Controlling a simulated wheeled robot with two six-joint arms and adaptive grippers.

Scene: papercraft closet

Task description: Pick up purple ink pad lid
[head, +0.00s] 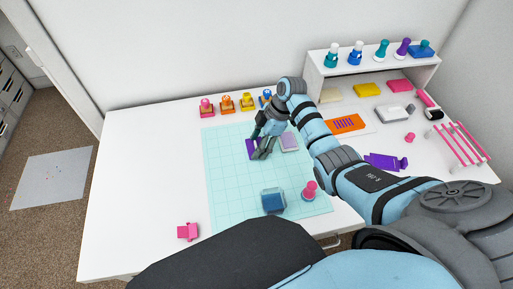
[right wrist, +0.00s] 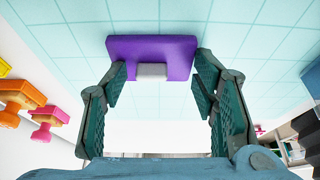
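A purple flat piece, which looks like the ink pad lid (head: 250,148), is on the teal grid mat. In the right wrist view the purple lid (right wrist: 150,46) has a small pale grey block (right wrist: 151,72) on its near side. My right gripper (head: 262,154) is at the lid, partly covering it in the head view. In the right wrist view my right gripper (right wrist: 160,82) is open, with one finger on each side of the grey block. Its fingertips are close to the lid's edges; I cannot tell if they touch. My left gripper is not in view.
A lilac-grey pad (head: 289,142) lies just right of the gripper. A blue block (head: 273,201) and a pink stamp (head: 309,191) stand on the mat's front. Several stamps (head: 227,102) line the mat's back edge. Another purple piece (head: 383,161) lies right, beyond my arm. The table's left is mostly clear.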

